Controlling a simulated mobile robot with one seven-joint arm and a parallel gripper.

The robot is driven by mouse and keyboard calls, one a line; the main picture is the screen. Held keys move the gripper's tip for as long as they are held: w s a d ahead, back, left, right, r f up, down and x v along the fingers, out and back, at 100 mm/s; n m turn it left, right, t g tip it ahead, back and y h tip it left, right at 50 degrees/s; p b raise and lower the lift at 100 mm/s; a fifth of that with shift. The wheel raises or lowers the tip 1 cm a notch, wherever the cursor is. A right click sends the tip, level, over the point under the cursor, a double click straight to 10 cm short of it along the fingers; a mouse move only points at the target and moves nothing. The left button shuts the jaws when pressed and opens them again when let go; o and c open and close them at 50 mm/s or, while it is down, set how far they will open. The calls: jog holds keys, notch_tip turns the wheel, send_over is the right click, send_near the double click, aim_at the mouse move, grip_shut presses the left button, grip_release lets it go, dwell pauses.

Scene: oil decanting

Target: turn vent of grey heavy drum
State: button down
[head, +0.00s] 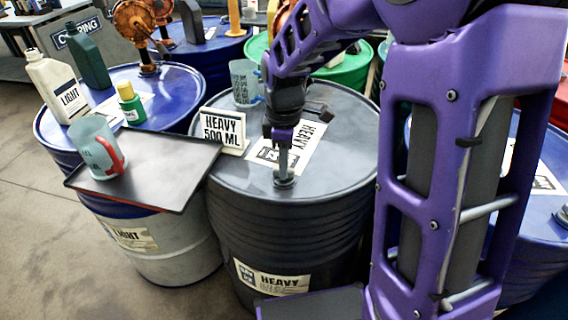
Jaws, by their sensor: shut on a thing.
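The grey heavy drum (330,188) stands upright in the middle of the head view, with a HEAVY label on its top and another on its side. Its vent (284,180) is on the near part of the lid, with a short upright stem. My gripper (283,142) points down over the vent and is shut on the vent's stem. The fingertips are small and partly dark, so the exact grip is hard to see. My purple arm hides the right part of the drum.
A HEAVY 500 ML sign (221,128) and a clear jug (244,82) stand on the lid near my gripper. A LIGHT bottle (54,86) stands on the blue drum (178,92).

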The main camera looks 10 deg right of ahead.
jog(key=m+p, duration=0.1)
jog(key=m, duration=0.3)
jog(key=shift+m, duration=0.3)
jog(key=m+p, duration=0.1)
jog(key=m, duration=0.3)
jog(key=shift+m, duration=0.3)
jog(key=m, duration=0.4)
jog(key=shift+a+m+p, duration=0.1)
jog(key=shift+m+p, duration=0.2)
jog(key=shift+p, duration=0.05)
jog(key=shift+m+p, duration=0.3)
jog(key=shift+m, duration=1.7)
jog(key=c, duration=0.8)
grip_release()
